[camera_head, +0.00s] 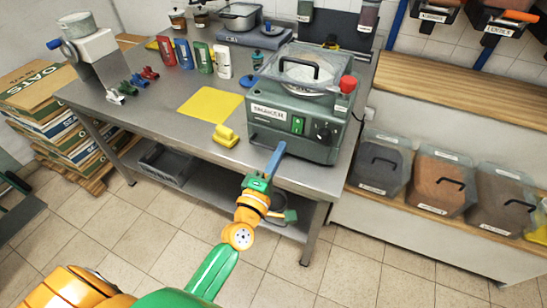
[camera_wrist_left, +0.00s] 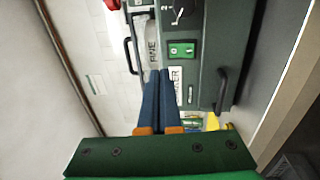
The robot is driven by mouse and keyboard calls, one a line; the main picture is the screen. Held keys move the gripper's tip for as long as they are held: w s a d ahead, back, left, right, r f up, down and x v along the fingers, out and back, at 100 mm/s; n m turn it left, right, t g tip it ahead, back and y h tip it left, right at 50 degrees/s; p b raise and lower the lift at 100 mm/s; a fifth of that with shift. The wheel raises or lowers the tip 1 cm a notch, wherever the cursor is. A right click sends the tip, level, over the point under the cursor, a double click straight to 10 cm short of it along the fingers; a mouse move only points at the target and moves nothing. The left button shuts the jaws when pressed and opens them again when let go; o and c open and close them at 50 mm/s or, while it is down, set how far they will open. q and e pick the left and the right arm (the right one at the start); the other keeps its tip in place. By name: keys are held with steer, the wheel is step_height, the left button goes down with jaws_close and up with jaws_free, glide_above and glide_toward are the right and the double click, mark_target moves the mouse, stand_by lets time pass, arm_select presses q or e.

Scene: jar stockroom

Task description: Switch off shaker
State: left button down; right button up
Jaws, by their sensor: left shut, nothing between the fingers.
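The shaker (camera_head: 262,135) is a grey-green machine with a clear lid at the right end of the steel bench (camera_head: 165,122). Its front carries a white label, a green switch (camera_head: 298,125) and a dark knob (camera_head: 322,134). A red knob (camera_head: 348,84) sits at its upper right. The green switch also shows in the left wrist view (camera_wrist_left: 182,49); its position is too small to read. My left gripper (camera_head: 281,146) is shut and empty, its blue fingers close in front of the shaker's lower front, below the switch. Contact cannot be told. My right gripper is out of view.
A yellow sponge-like block (camera_head: 225,136) and a yellow mat (camera_head: 210,104) lie left of the shaker. Several coloured packs and small clamp-like items stand farther left. Lidded bins (camera_head: 380,163) fill the right-hand shelf. The floor in front is clear.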

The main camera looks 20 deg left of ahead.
arm_select(q)
steer(key=s+d+f+m+g+h, duration=0.1)
steer(key=s+f+m+g, duration=0.45)
steer(key=f, duration=0.75)
steer(key=s+d+f+m+g, duration=0.1)
steer(key=s+f+m+g, duration=0.5)
steer(key=f, duration=0.8)
steer(key=s+a+f+m+g, duration=0.2)
steer(key=s+f, duration=0.3)
steer(key=s, duration=0.4)
steer(key=s+a+f+m+g+y, duration=0.1)
steer(key=s+f+m+g, duration=0.1)
steer(key=s+f, duration=0.3)
steer(key=s+a+f+m+g, duration=0.2)
steer(key=s+f+m+g, duration=0.1)
steer(key=s, duration=1)
steer(key=shift+s+a+f+m+y, duration=0.3)
steer(key=shift+s+f+m, duration=0.1)
steer(key=shift+f+m, duration=0.5)
